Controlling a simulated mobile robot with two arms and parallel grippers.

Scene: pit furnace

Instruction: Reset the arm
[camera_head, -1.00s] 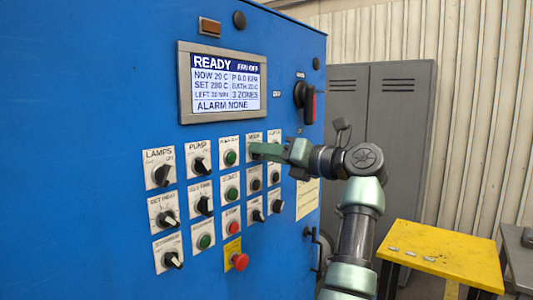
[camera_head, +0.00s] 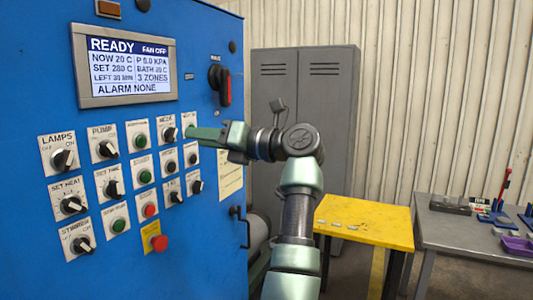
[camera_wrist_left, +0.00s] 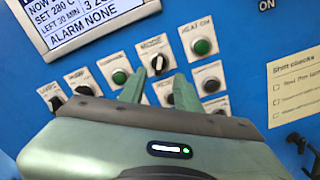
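My left gripper (camera_head: 192,133) is in front of the upper right buttons of the blue control panel (camera_head: 195,60) in the head view. Its green fingers hide part of the top row's right end. In the left wrist view the two fingertips of my left gripper (camera_wrist_left: 158,85) stand apart with nothing held between them. A selector knob (camera_wrist_left: 157,63) shows just beyond them, with a green button (camera_wrist_left: 201,46) to its right. I cannot tell whether a finger touches the panel. My right gripper is in neither view.
The panel screen (camera_head: 128,70) reads READY, fan off, alarm none. A red emergency button (camera_head: 159,243) sits low on the panel. A grey locker (camera_head: 330,110) stands behind. A yellow table (camera_head: 365,222) and a grey bench (camera_head: 460,228) with tools are at right.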

